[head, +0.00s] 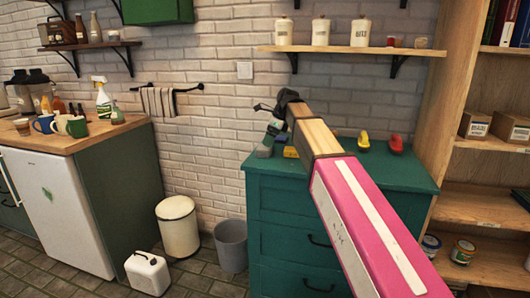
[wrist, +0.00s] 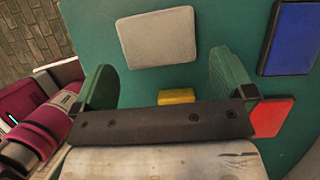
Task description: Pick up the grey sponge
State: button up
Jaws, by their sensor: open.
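The grey sponge (wrist: 157,37) is a pale, rounded rectangular block. It lies flat on the green cabinet top (wrist: 95,25), in the upper middle of the wrist view. My gripper (wrist: 167,80) is open, with its two green fingers apart and nothing between them that it holds. The sponge lies beyond the fingertips in the picture, between their lines, and no contact shows. In the head view my gripper (head: 274,128) is over the left part of the green cabinet (head: 295,205). The sponge cannot be made out clearly there.
A yellow block (wrist: 176,96) lies partly behind the gripper's crossbar. A blue block (wrist: 291,38) and a red block (wrist: 273,117) lie to the right. A wall shelf (head: 345,50) with canisters is above the cabinet. A bookcase (head: 480,147) stands at the right.

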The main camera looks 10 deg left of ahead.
aim_at(263, 147)
jog(key=shift+x, duration=2.7)
jog(key=shift+s+a+r, duration=0.15)
jog(key=shift+a, duration=0.05)
jog(key=c, duration=0.6)
jog(key=shift+r, duration=0.8)
notch_tip(263, 147, up, 3)
jog(key=shift+a+f, duration=0.1)
jog(key=s+a+r, duration=0.2)
jog(key=a, duration=0.1)
jog(key=s+a+r, duration=0.2)
jog(key=a, duration=0.1)
jog(key=s+a+r, duration=0.2)
jog(key=s+a, duration=0.1)
jog(key=shift+a+r, duration=0.15)
jog(key=shift+r, duration=0.15)
jog(key=shift+o, duration=0.3)
